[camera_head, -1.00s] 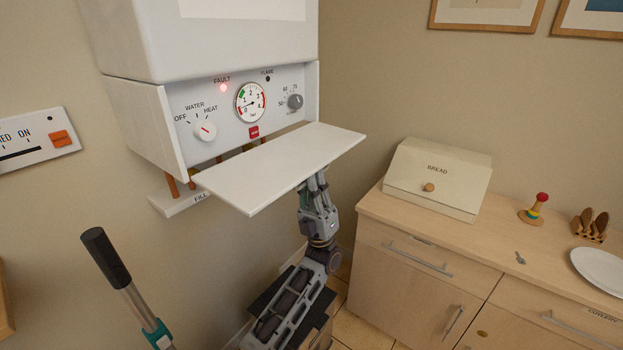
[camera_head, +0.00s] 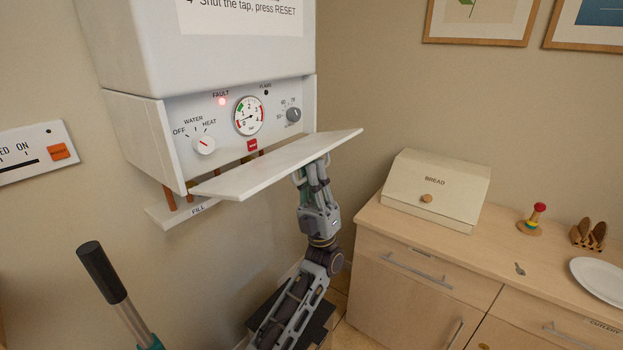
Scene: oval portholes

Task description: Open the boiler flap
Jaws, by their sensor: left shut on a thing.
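The boiler (camera_head: 200,50) hangs on the wall at upper left. Its white flap (camera_head: 275,166) is folded down below the control panel (camera_head: 240,122) and juts outward, seen at a shallow angle. The panel behind it is exposed, with dials, a gauge, a red button and a lit red FAULT light. My left gripper (camera_head: 312,172) is under the flap's outer edge at the right, shut on it from below. The flap hides the fingertips, so the exact part gripped cannot be told. My right gripper is not in view.
A wooden cabinet (camera_head: 415,285) at right carries a bread box (camera_head: 437,188), a ring toy (camera_head: 532,220), a rack (camera_head: 588,234) and a plate (camera_head: 602,278). A black-handled pole (camera_head: 102,272) stands at lower left. A FILL ledge (camera_head: 182,214) sits under the boiler.

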